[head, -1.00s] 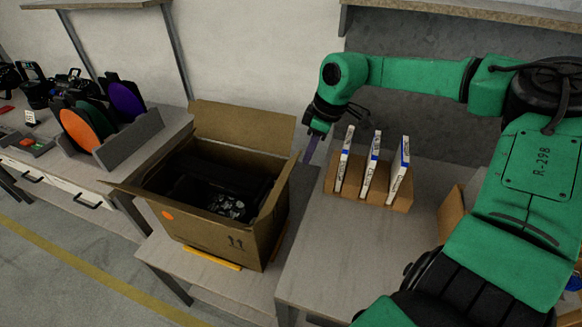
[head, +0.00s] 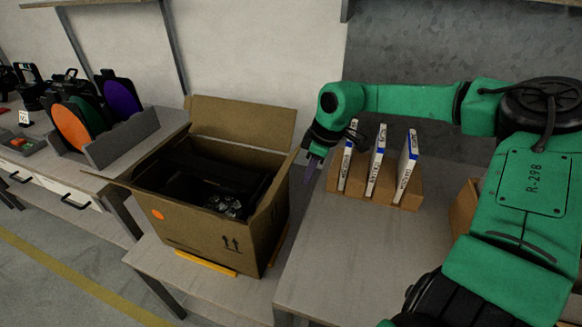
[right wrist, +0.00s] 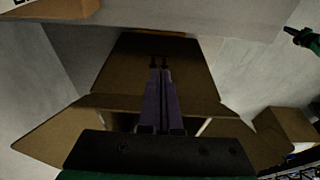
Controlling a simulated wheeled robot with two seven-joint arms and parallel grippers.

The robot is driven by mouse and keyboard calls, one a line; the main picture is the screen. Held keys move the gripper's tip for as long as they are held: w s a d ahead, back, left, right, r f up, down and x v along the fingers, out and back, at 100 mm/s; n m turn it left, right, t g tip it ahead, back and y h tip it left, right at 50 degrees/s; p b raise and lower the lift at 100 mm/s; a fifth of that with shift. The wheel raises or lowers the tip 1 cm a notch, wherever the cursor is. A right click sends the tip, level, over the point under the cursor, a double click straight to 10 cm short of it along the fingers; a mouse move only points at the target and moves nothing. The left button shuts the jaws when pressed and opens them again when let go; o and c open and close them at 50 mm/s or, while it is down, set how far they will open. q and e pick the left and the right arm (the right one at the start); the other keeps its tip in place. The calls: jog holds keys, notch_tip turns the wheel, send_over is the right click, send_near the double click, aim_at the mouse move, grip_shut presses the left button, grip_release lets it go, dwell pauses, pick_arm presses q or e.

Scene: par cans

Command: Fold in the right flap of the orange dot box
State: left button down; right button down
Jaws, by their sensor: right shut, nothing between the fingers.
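The orange dot box (head: 195,228) is an open brown carton with an orange dot on its front left. Dark gear lies inside. Its right flap (head: 283,182) stands up and leans outward to the right. The back flap stands up and the left flap slants outward. My right gripper (head: 312,170) points down just right of the right flap, its purple fingers shut and empty. They also show in the right wrist view (right wrist: 160,72). I cannot tell whether they touch the flap.
A cardboard rack (head: 412,192) with several upright white cases stands close right of my right gripper. The grey table (head: 335,250) in front is clear. A holder (head: 125,138) with coloured discs stands on the left bench.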

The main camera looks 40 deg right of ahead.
aim_at(280, 176)
jog(key=shift+w+a+b, duration=1.05)
jog(key=shift+w, duration=0.3)
jog(key=shift+w+a+b, duration=1)
jog(key=shift+w, duration=0.35)
jog(key=shift+w+a, duration=0.15)
jog(key=shift+a, duration=0.1)
jog(key=w, duration=0.1)
jog(key=a, duration=0.1)
jog(key=w, duration=0.1)
jog(key=shift+w+a+f, duration=0.15)
jog(key=shift+w+f, duration=0.1)
jog(key=shift+w, duration=0.1)
jog(key=r, duration=0.1)
jog(key=s+d+r, duration=0.1)
jog(key=s+r+p, duration=0.1)
jog(key=shift+s+d, duration=0.15)
jog(key=shift+d, duration=0.15)
jog(key=shift+s+d+r+p, duration=0.15)
jog(key=shift+s+r+p, duration=0.05)
jog(key=shift+r+p, duration=0.15)
